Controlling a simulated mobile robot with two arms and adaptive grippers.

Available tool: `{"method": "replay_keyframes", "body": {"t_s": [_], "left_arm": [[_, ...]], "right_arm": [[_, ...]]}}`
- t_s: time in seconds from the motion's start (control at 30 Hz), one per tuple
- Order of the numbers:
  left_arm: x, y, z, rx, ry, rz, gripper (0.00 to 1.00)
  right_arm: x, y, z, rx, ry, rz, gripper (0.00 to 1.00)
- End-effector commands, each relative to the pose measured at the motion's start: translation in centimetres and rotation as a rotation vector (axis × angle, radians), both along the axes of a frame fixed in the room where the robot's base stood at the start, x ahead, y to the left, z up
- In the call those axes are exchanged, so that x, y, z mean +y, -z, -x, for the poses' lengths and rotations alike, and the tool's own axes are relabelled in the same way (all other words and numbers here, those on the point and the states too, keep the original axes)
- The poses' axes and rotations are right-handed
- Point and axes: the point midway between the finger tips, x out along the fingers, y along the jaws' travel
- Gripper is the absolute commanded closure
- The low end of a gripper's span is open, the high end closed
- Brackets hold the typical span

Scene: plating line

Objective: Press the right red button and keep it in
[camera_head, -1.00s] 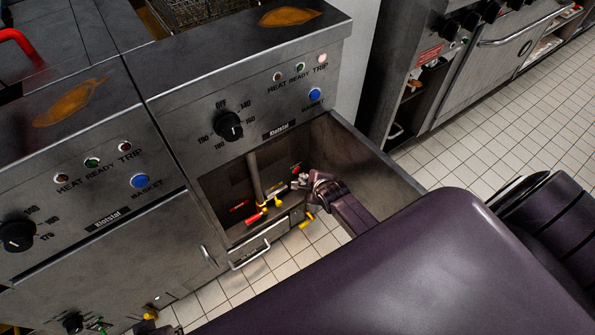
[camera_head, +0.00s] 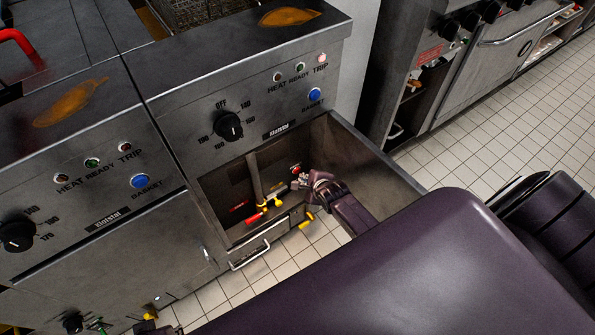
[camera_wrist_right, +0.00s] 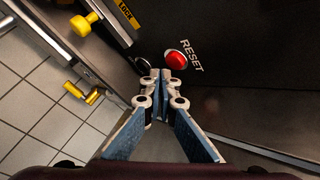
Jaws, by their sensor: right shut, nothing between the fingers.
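The round red button (camera_wrist_right: 176,60) sits on a dark panel beside the word RESET in the right wrist view. In the head view it is a small red spot (camera_head: 296,169) inside the open cabinet of the right fryer (camera_head: 238,170). My right gripper (camera_wrist_right: 161,76) is shut and empty. Its fingertips are just below and left of the button in the wrist view and look apart from it, though the depth gap is hard to judge. In the head view the right gripper (camera_head: 299,182) reaches into the cabinet just below the button. My left gripper is not in view.
The open cabinet door (camera_head: 372,165) stands to the right of my arm. A red-handled valve (camera_head: 256,217) and a yellow lever (camera_head: 306,221) are low in the cabinet. A yellow knob (camera_wrist_right: 84,25) shows at upper left in the wrist view.

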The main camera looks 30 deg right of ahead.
Motion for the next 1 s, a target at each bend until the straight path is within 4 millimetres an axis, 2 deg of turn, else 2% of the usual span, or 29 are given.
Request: {"method": "replay_keyframes", "body": {"t_s": [0.3, 1.0], "left_arm": [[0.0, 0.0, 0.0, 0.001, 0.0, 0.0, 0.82], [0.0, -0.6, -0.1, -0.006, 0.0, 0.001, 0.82]], "right_arm": [[0.1, -0.1, -0.9, 0.0, 0.001, -0.001, 1.0], [0.1, 0.0, -1.2, 0.0, 0.0, 0.0, 1.0]]}}
